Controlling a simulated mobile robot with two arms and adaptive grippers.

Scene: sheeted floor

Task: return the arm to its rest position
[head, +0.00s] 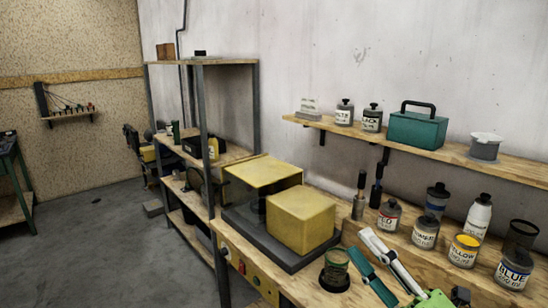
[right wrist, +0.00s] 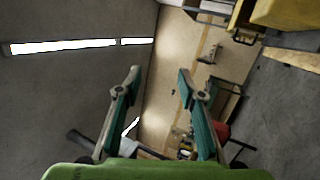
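My right gripper (head: 360,244) is at the lower right of the head view, over the workbench, its green body at the bottom edge. In the right wrist view my right gripper (right wrist: 160,74) has its two teal-padded fingers apart with nothing between them. Behind the gap lie a tan wall and floor, seen tilted. In the head view a dark green cylinder in a black holder (head: 335,270) stands just left of the fingers; whether they touch cannot be told. My left gripper is not in view.
A yellow box machine (head: 302,222) stands on the bench left of the gripper. A wall shelf (head: 430,150) holds a teal toolbox (head: 417,129). Grey floor (head: 110,250) is open at left.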

